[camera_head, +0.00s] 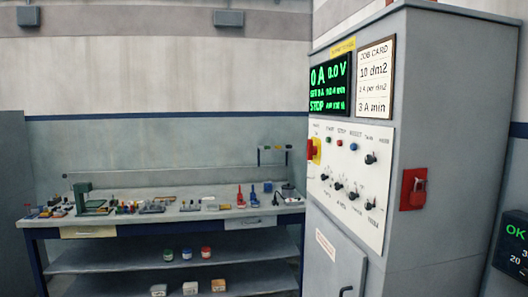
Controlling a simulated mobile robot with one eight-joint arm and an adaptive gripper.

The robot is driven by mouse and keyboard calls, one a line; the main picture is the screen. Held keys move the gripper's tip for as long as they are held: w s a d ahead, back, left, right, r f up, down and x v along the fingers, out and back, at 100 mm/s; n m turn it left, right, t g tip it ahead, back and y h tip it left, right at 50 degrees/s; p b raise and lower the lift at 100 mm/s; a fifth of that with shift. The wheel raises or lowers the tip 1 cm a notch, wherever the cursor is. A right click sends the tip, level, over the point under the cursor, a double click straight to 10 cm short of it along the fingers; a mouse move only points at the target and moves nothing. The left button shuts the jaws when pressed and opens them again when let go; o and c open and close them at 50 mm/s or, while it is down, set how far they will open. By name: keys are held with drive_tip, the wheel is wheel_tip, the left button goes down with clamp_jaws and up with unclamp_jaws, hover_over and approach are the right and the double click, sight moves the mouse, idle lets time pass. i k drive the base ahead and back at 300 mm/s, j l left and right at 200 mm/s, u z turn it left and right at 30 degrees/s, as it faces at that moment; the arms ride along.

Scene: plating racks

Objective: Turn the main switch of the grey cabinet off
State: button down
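The grey cabinet (440,110) stands upright at the right, its control front turned to the left. A red handle on a yellow plate (313,150) sits at the left edge of its white control panel (350,185). A red box-like fitting (413,188) is on the cabinet's side. The labels are too small to tell which of these is the main switch, and I cannot read its position. The display (330,85) is lit green and reads 0 A, 0.0 V and STOP. My gripper is not in view.
A job card (375,78) is beside the display. Several knobs and buttons crowd the panel. The cabinet's lower door has a handle (346,290). A workbench (150,222) with many small tools stands at the left. Another green-lit screen (512,245) is at the right edge.

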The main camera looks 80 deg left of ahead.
sight(312, 150)
drive_tip(key=u, duration=2.5)
